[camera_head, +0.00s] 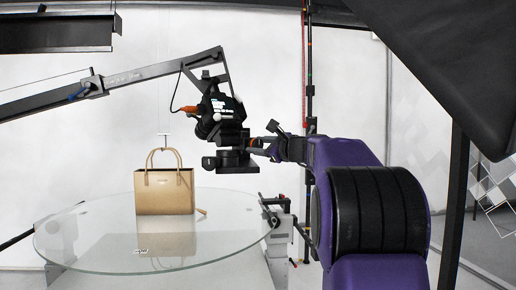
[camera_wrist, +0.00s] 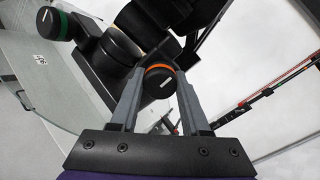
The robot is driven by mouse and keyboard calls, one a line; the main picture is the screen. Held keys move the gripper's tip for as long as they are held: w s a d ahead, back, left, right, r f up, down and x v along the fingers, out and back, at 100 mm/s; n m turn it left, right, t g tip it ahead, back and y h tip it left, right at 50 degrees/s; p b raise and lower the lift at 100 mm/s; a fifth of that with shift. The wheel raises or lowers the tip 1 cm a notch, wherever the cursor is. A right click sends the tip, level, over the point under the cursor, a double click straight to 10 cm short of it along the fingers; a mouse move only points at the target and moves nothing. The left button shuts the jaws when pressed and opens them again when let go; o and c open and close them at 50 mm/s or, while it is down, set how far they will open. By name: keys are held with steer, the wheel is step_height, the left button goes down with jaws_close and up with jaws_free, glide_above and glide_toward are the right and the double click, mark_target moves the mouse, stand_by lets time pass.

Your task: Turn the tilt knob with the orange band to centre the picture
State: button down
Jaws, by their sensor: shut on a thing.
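The tilt knob with the orange band (camera_wrist: 161,82) is a dark round knob with a white line on its face. In the wrist view it sits between the two grey fingers of my gripper (camera_wrist: 160,75), which is shut on it. In the head view my gripper (camera_head: 262,146) reaches from the right to the camera head (camera_head: 222,115) on the boom, and the knob is mostly hidden there. The picture on the camera's screen (camera_head: 216,108) is too small to read.
A knob with a green band (camera_wrist: 55,24) is at upper left in the wrist view. A tan handbag (camera_head: 164,192) stands on the round glass turntable (camera_head: 95,232). The camera boom (camera_head: 135,75) comes from the left. A dark panel (camera_head: 450,60) hangs at upper right.

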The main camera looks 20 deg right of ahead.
steer(key=shift+c, duration=1.9)
jaws_free()
steer(key=shift+s, duration=0.1)
steer(key=v, duration=1.7)
steer(key=shift+b, duration=0.4)
steer(key=shift+s+d, duration=0.1)
